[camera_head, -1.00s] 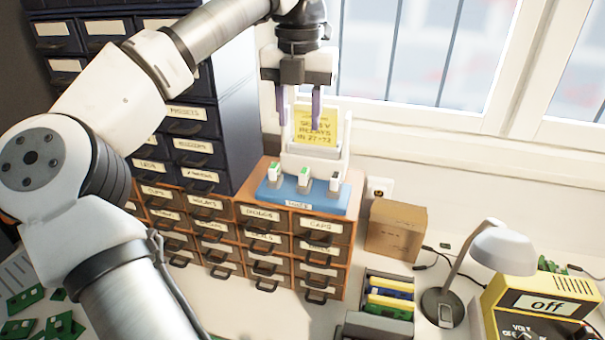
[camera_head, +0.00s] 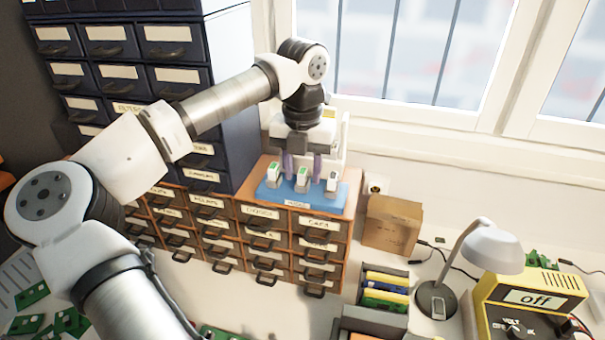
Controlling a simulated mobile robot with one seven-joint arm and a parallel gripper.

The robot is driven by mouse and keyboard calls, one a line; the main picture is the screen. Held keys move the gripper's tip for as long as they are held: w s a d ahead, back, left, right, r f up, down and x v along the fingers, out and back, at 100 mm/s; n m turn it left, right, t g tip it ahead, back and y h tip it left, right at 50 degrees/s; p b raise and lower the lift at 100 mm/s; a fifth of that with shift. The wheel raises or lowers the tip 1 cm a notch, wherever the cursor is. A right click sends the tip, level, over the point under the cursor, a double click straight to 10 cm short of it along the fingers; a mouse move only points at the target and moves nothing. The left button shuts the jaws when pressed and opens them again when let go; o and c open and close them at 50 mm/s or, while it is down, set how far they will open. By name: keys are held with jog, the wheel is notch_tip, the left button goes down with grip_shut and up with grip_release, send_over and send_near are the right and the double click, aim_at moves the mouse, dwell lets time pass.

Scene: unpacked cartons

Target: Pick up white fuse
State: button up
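Three small, mostly white upright pieces, likely the fuses, stand in a row on a blue labelled base (camera_head: 325,202) on top of the wooden drawer cabinet. My gripper (camera_head: 303,168) points down with two purple fingers apart. The fingers appear just behind or above the row, one to each side of the middle fuse's top. I cannot tell whether they touch any fuse.
A dark drawer tower (camera_head: 225,100) rises left of the base. A white stand behind is mostly hidden by my gripper. A cardboard box (camera_head: 392,225), a desk lamp (camera_head: 490,245) and a yellow meter (camera_head: 530,300) reading "off" stand to the right. The window wall is close behind.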

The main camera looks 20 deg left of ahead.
aim_at(303, 171)
grip_shut()
jog(key=shift+r, duration=0.1)
dwell(0.3)
notch_tip(303, 171, up, 20)
dwell(0.4)
